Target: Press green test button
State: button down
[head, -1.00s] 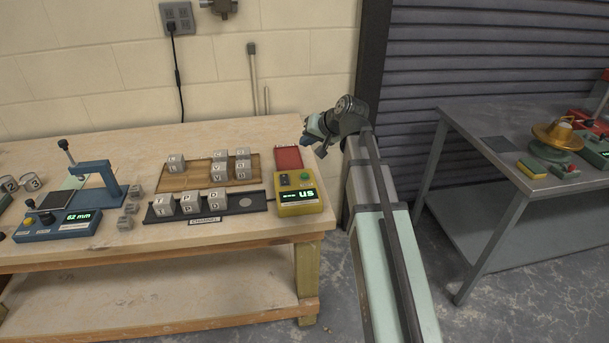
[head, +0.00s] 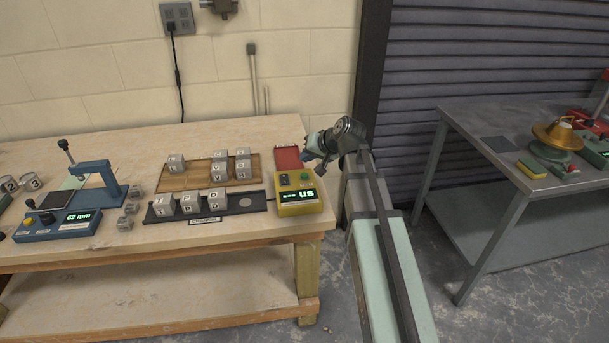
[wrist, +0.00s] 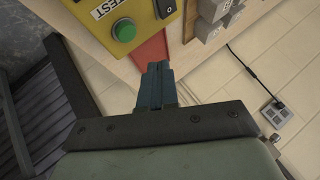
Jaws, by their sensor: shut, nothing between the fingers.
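The yellow test box (head: 298,203) sits at the right end of the wooden bench, with a lit display. Its round green button (head: 304,176) is on the top face, beside a dark square part (head: 285,180). In the wrist view the green button (wrist: 124,30) shows at the upper left, next to the "TEST" label (wrist: 104,8). My gripper (wrist: 158,68) is shut and empty, its fingertips over the red pad and apart from the button. In the head view my gripper (head: 306,155) hangs above and behind the box, near the bench's right edge.
A red pad (head: 287,158) lies behind the box. A black rack (head: 245,203) and a wooden tray (head: 197,183) with grey lettered cubes stand to its left. A blue gauge (head: 62,222) is further left. A grey metal table (head: 490,165) stands at the right.

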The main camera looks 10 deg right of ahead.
aim_at(307, 176)
jog(key=shift+f, duration=1.6)
jog(key=shift+f, duration=0.2)
dwell(0.9)
jog(key=shift+f, duration=0.2)
jog(key=shift+f, duration=0.45)
dwell(0.8)
jog(key=shift+r, duration=0.1)
dwell(0.3)
jog(key=shift+r, duration=0.75)
jog(key=shift+r, duration=2.55)
